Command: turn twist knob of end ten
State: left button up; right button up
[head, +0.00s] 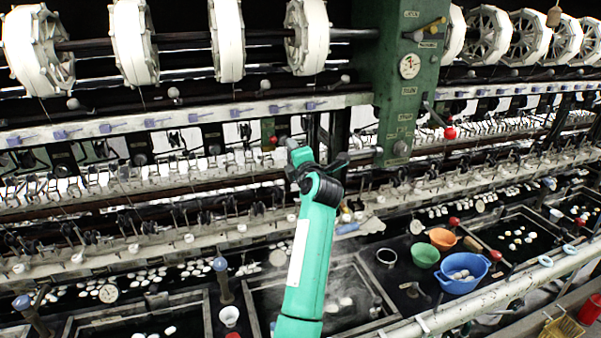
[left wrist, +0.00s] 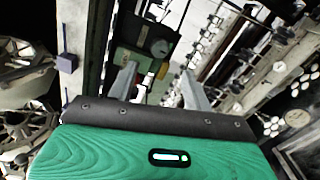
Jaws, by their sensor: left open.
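My left arm (head: 312,230) rises from the bottom middle of the head view, its wrist in front of the rail beside the green post. Its fingers are hard to make out there. In the left wrist view my left gripper (left wrist: 158,72) is open, its two grey fingers apart with nothing held. Small purple fittings (head: 105,128) line the pale rail in the head view; one purple fitting (left wrist: 67,63) shows left in the wrist view. I cannot tell which belongs to end ten.
White reels (head: 226,40) hang above the rail. The green post (head: 400,90) with a gauge stands right of my arm. Below are dark basins with cocoons, and a blue bowl (head: 462,272), green bowl (head: 425,256) and orange bowl (head: 442,238) at right.

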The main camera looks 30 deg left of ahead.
pick_arm(q)
jog(key=b+v, duration=0.2)
jog(key=v, duration=0.4)
jog(key=shift+s, duration=0.1)
